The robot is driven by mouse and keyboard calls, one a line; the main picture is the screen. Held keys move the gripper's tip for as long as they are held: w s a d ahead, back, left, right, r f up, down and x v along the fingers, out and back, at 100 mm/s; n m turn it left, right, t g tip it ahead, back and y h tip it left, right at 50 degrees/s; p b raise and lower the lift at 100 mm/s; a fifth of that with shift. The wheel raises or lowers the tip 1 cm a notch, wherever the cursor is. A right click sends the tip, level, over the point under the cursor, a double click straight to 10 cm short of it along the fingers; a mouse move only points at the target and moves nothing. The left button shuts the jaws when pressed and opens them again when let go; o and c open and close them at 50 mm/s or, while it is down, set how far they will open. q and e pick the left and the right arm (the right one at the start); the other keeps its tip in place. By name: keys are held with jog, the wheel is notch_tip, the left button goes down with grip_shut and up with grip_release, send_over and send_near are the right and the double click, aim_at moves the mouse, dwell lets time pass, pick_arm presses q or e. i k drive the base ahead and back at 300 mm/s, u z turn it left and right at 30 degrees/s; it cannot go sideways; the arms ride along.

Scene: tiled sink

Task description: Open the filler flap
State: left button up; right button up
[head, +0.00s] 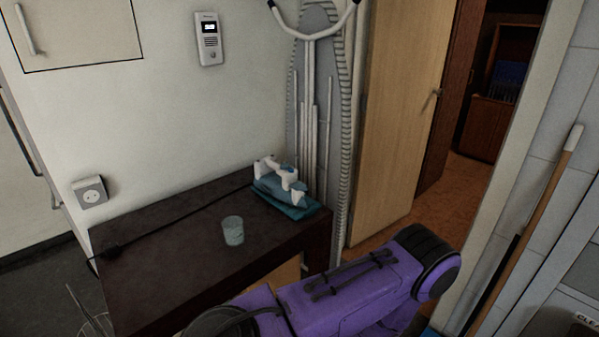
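A white and blue steam iron (279,183) rests on a teal base (308,212) at the back right of the dark brown table. It is small in the head view, and I cannot make out a filler flap on it or whether one is open or shut. A clear cup (233,230) stands upright on the table, to the left of the iron and nearer to me, apart from it. Neither of my grippers shows in the head view.
The dark tabletop (165,260) is mostly bare. A dark cord (170,222) runs along its back towards a wall socket (90,192). An ironing board (322,110) stands upright behind the iron. A wooden door (405,120) stands to the right.

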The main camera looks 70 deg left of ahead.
aim_at(298, 186)
jog(key=u, duration=0.95)
jog(key=i, duration=0.85)
jog(key=u, duration=0.95)
